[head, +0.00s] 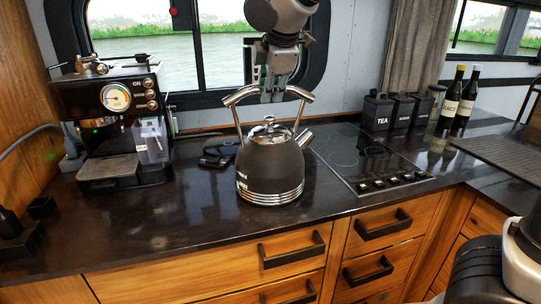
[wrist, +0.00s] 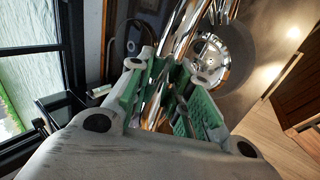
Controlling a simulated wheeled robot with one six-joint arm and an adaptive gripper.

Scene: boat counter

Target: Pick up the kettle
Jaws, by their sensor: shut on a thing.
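The dark grey kettle (head: 270,165) has chrome rings at its base, a chrome lid and a tall chrome handle. It stands upright at the middle of the counter, with no clear gap under it. Its spout points right. My gripper (head: 270,94) comes down from above and is shut on the middle of the handle, hiding that part. In the wrist view, the green finger pads of my gripper (wrist: 172,98) lie on both sides of the chrome handle (wrist: 183,40). The round lid of the kettle (wrist: 207,58) shows beyond the fingers.
A black espresso machine (head: 112,122) stands to the left. A cooktop (head: 365,160) is right of the kettle. Black canisters (head: 378,112) and two dark bottles (head: 458,100) stand at the back right. A window (head: 170,45) is behind. The front left of the dark counter (head: 160,225) is clear.

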